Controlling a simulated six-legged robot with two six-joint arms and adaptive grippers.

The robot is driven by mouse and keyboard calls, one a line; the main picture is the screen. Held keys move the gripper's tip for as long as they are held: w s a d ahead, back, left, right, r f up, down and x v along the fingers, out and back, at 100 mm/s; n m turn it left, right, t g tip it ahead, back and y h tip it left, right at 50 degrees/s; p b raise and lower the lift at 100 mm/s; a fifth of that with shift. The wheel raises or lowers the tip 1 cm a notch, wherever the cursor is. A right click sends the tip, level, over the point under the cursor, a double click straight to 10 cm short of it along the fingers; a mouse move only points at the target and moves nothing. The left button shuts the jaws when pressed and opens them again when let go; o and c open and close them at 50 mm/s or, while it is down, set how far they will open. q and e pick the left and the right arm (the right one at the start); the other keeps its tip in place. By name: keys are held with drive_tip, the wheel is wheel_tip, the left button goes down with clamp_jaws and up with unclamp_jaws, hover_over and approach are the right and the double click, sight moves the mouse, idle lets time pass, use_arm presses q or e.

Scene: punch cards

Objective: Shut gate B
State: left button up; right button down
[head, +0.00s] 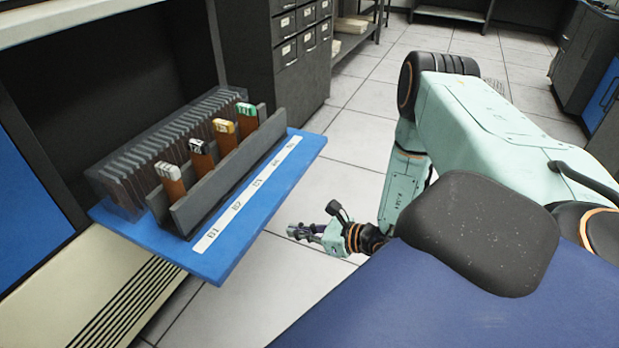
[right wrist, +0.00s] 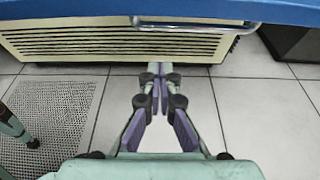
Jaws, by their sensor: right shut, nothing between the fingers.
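A blue shelf (head: 240,250) juts out from the dark cabinet at left, with a white strip (head: 247,196) lettered B1, B2 and on. On it is a grey rack (head: 220,175) with several brown cards standing in it, topped white, black-and-white, yellow and green. Behind it a smoky see-through slotted piece (head: 115,190) leans; I cannot tell whether this is gate B. My right gripper (head: 300,232) is shut and empty, to the right of the shelf and apart from it. In the right wrist view its fingers (right wrist: 160,72) point toward a vented beige panel. My left gripper is not in view.
A blue edge with a metal bar handle (right wrist: 195,25) crosses the top of the right wrist view. Dark drawer cabinets (head: 290,50) stand behind the shelf. The tiled floor (head: 350,130) between shelf and my right arm is clear. A perforated floor panel (right wrist: 50,120) lies at left.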

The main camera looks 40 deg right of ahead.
drive_tip(key=shift+w+a+r+b, duration=0.4)
drive_tip(key=shift+w+r, duration=0.35)
drive_tip(key=shift+w, duration=0.15)
drive_tip(key=shift+w+a+r+b, duration=0.4)
drive_tip(key=shift+w+r, duration=0.3)
drive_tip(key=shift+w, duration=0.15)
drive_tip(key=shift+r, duration=0.1)
